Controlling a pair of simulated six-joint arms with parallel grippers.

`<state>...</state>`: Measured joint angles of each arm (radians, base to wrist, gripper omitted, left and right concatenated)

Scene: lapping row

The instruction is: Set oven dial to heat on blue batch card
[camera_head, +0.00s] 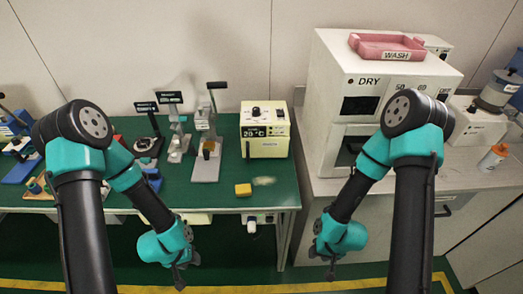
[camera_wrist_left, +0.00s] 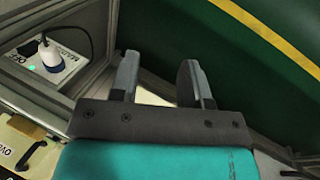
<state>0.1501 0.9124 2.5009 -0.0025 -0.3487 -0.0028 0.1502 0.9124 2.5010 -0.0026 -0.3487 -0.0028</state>
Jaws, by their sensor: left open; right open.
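A large white oven-like cabinet (camera_head: 335,110) marked DRY stands on the right bench, with a dark window and small number marks, 50 and 60 among them, along its upper front. A cream box (camera_head: 264,144) on the green table has a dark knob (camera_head: 256,111) on top and a display reading about 20 °C. I cannot make out a blue batch card. My left gripper (camera_head: 181,279) hangs low in front of the green table, open and empty; its two fingers show apart in the left wrist view (camera_wrist_left: 160,75). My right gripper (camera_head: 329,268) hangs low before the right bench, open.
Lever presses (camera_head: 207,160) and stands with black signs are on the green table. A yellow block (camera_head: 243,190) lies near its front edge. A pink WASH tray (camera_head: 388,45) sits on the cabinet. An orange-capped bottle (camera_head: 493,158) stands at right. A plugged socket box (camera_wrist_left: 55,65) is below.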

